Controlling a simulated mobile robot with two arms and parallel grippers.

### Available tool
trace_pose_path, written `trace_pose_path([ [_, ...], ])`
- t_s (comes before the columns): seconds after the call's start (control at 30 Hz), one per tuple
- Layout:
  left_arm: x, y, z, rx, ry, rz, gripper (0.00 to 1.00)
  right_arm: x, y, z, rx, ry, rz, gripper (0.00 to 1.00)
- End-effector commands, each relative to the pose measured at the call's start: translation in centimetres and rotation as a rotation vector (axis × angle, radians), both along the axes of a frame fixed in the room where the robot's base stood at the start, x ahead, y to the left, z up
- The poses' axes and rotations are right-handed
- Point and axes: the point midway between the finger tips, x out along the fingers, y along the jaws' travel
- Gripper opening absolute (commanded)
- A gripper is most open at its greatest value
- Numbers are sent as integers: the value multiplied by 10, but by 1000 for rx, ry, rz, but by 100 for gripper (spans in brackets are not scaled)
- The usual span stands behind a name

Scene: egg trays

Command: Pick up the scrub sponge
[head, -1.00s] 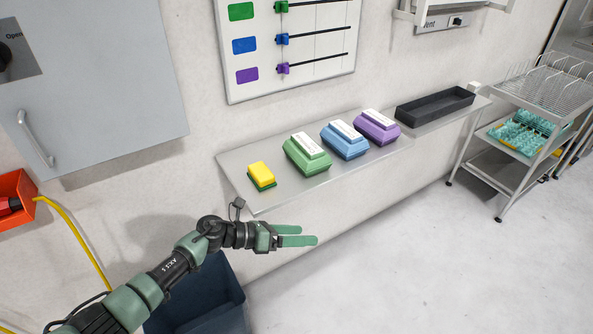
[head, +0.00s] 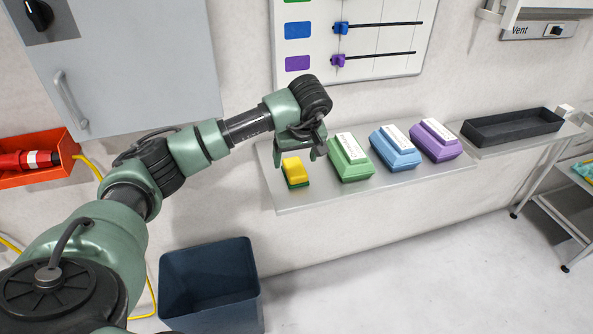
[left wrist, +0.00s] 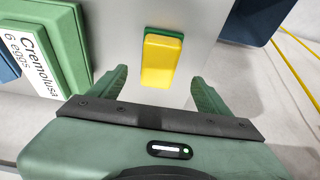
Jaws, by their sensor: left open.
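The scrub sponge (head: 295,172), yellow with a green scrub side underneath, lies at the left end of the wall shelf (head: 310,197). It also shows in the left wrist view (left wrist: 161,62), between and beyond the two fingers. My left gripper (head: 300,155) is above the sponge, pointing down, with its fingers spread. In the left wrist view the open gripper (left wrist: 160,85) has nothing in it, and a gap to the sponge shows on both sides. My right gripper is not in view.
Green (head: 351,160), blue (head: 396,150) and purple (head: 436,141) egg boxes stand right of the sponge, the green one closest. A black tray (head: 512,130) is further right. A dark blue bin (head: 210,285) stands on the floor below. A grey cabinet (head: 130,70) hangs at upper left.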

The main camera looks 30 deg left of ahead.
Motion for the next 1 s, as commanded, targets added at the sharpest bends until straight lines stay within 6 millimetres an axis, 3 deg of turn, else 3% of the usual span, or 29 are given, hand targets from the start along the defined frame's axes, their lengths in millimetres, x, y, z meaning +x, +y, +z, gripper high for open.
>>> trace_pose_path([
  [0.33,11,12,-44,-4,2,2,78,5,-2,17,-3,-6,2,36],
  [0.63,13,14,-51,-4,-1,1,78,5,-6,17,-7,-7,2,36],
  [0.67,13,14,-51,-4,-1,1,73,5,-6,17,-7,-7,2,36],
  [0.87,13,14,-51,-4,-1,1,17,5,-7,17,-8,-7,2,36],
  [0.9,13,14,-50,-4,-1,1,12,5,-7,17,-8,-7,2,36],
  [1.0,13,14,-50,-4,-1,1,12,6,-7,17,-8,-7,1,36],
])
